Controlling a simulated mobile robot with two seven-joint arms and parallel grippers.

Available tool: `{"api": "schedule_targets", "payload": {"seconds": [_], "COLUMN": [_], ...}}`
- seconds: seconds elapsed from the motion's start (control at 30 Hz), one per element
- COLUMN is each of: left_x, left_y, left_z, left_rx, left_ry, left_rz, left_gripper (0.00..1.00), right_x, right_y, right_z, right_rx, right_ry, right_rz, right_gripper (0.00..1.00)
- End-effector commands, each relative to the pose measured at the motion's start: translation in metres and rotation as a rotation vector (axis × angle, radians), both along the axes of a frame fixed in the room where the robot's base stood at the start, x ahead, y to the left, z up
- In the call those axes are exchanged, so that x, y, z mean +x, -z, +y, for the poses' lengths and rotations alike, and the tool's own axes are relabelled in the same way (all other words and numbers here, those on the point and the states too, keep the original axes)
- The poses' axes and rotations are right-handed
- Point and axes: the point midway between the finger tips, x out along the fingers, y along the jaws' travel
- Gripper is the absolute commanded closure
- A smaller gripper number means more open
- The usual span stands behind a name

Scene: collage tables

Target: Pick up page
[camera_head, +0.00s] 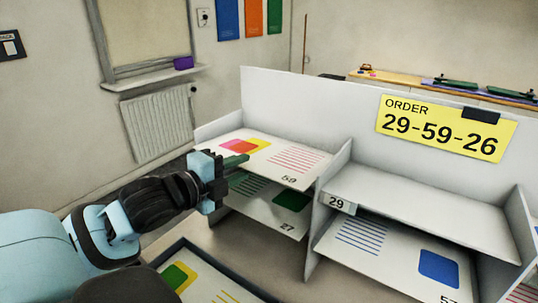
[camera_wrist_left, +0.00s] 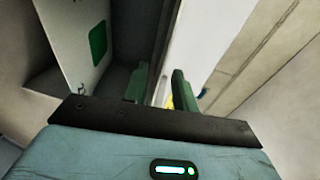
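A white page marked 59 (camera_head: 290,160), with a yellow, orange and pink print and red lines, lies on the upper left shelf of the white rack. A page marked 27 (camera_head: 262,209) with a green square lies on the shelf below; its green square shows in the left wrist view (camera_wrist_left: 98,40). My left gripper (camera_head: 232,170) is at the left front edge of the upper shelf, one green finger above page 59 and the other below. In the left wrist view the fingers (camera_wrist_left: 160,88) stand apart around a pale edge. Contact is unclear. My right gripper is out of view.
A dark-rimmed tray (camera_head: 232,272) holds a page with green and yellow print (camera_head: 182,277). The upper right shelf (camera_head: 430,205), labelled 29 (camera_head: 336,202), is bare; a page marked 57 (camera_head: 375,262) lies below. A yellow order sign (camera_head: 445,127) reads 29-59-26.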

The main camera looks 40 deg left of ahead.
Motion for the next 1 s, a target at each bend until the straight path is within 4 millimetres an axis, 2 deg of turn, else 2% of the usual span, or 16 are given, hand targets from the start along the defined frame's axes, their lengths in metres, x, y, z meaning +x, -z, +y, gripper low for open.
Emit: {"api": "schedule_targets", "payload": {"seconds": [0.2, 0.47, 0.53, 0.7, 1.0], "left_x": [0.014, 0.015, 0.015, 0.015, 0.015], "left_y": [0.001, 0.002, 0.002, 0.002, 0.001], "left_z": [0.000, 0.000, 0.000, 0.000, 0.000], "left_rx": [-0.001, 0.000, 0.000, 0.000, 0.000], "left_ry": [0.000, 0.000, 0.000, 0.000, 0.000], "left_rz": [-0.001, 0.000, 0.000, 0.000, -0.001], "left_gripper": [0.72, 0.72, 0.77, 0.99, 1.00], "right_x": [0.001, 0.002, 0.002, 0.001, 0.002], "right_y": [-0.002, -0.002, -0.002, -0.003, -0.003], "right_z": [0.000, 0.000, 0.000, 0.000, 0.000], "right_rx": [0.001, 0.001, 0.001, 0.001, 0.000], "right_ry": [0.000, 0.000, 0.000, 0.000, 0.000], "right_rz": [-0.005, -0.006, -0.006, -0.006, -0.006], "right_gripper": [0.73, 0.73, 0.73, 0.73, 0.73]}}
